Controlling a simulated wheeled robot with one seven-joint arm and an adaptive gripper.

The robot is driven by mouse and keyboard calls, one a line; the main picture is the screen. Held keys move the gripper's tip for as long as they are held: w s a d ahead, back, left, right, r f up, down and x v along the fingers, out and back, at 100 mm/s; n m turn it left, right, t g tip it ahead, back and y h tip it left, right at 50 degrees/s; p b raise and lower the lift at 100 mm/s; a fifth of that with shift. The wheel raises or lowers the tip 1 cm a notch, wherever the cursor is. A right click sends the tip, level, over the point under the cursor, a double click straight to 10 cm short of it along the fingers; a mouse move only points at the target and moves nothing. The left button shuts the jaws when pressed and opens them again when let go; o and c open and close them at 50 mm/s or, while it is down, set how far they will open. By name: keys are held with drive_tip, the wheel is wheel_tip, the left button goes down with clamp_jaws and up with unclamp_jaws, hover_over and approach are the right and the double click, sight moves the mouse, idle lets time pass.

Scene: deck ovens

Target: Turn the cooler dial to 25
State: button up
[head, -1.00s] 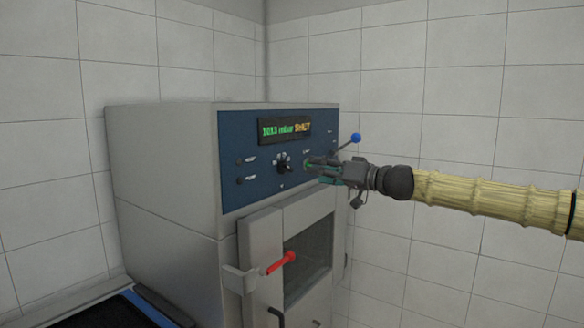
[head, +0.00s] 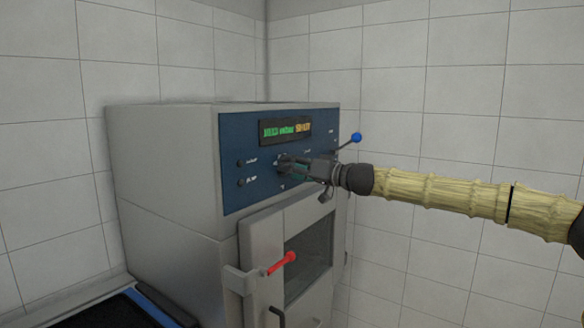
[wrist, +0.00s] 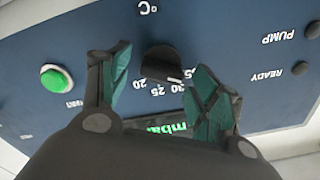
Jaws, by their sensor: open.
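The cooler dial is a dark round knob (wrist: 161,64) on the blue panel, with a white pointer mark and printed numbers, among them 20, 25 and 30, beside it in the wrist view. The pointer looks close to the 30 side, but the exact reading is hard to tell. My gripper (wrist: 158,84) is open, its green-padded fingers on either side of the knob with gaps showing. In the head view my gripper (head: 288,165) is at the panel and hides most of the dial.
The panel (head: 235,190) carries a lit display (head: 285,130), partly hidden in the wrist view. A green button (wrist: 56,79) is left of the fingers there. A blue-tipped lever (head: 355,138) and a red-handled door (head: 281,262) are near my gripper. Tiled walls stand behind.

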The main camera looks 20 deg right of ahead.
drive_tip(key=shift+w+a, duration=0.1)
drive_tip(key=shift+w, duration=0.1)
drive_tip(key=c, duration=1)
drive_tip(key=shift+f+m+b, duration=0.1)
drive_tip(key=shift+m+b, duration=0.3)
drive_tip(key=shift+f+m+b, duration=0.2)
drive_tip(key=shift+m+b, duration=2.6)
drive_tip(key=shift+m, duration=4.6)
